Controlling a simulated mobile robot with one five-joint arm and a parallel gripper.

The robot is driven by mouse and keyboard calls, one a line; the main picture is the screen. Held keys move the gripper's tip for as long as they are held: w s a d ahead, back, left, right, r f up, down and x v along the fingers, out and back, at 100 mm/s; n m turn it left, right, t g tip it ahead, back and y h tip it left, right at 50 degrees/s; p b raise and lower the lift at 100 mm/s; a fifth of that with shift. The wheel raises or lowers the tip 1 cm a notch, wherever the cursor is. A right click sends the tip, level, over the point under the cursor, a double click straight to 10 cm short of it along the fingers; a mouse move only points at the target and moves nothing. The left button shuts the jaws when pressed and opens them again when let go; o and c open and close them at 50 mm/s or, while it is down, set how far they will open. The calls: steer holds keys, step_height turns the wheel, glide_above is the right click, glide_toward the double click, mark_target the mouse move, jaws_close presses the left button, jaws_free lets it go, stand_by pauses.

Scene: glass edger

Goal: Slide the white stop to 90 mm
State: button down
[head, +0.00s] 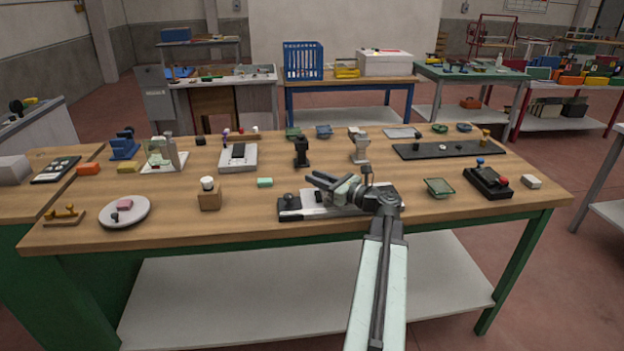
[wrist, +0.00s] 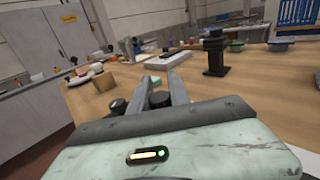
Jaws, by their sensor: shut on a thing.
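A low fixture with a pale strip (head: 325,211) and a dark end block (head: 290,208) with a round knob lies near the front middle of the table. My gripper (head: 322,184) reaches over it from the right, fingers pointing left. In the wrist view my two fingers (wrist: 163,88) stand either side of a dark round knob (wrist: 158,99), and the gripper is shut on it. Another dark knob (wrist: 118,106) shows just left of the fingers. I cannot make out the white stop itself; my gripper covers part of the fixture. No scale marks are readable.
A small green block (head: 265,182) lies behind the fixture's left end. A wooden block with a white knob (head: 209,198) stands to the left. A black stand (head: 301,154) rises behind. The table's front edge (head: 300,228) is close.

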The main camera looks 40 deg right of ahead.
steer(key=c, duration=1.2)
jaws_free()
steer(key=shift+a, duration=0.1)
steer(key=shift+w+a, duration=0.1)
steer(key=shift+w, duration=0.05)
steer(key=s, duration=0.5)
steer(key=s+d, duration=0.1)
steer(key=s, duration=0.1)
steer(key=shift+s, duration=0.35)
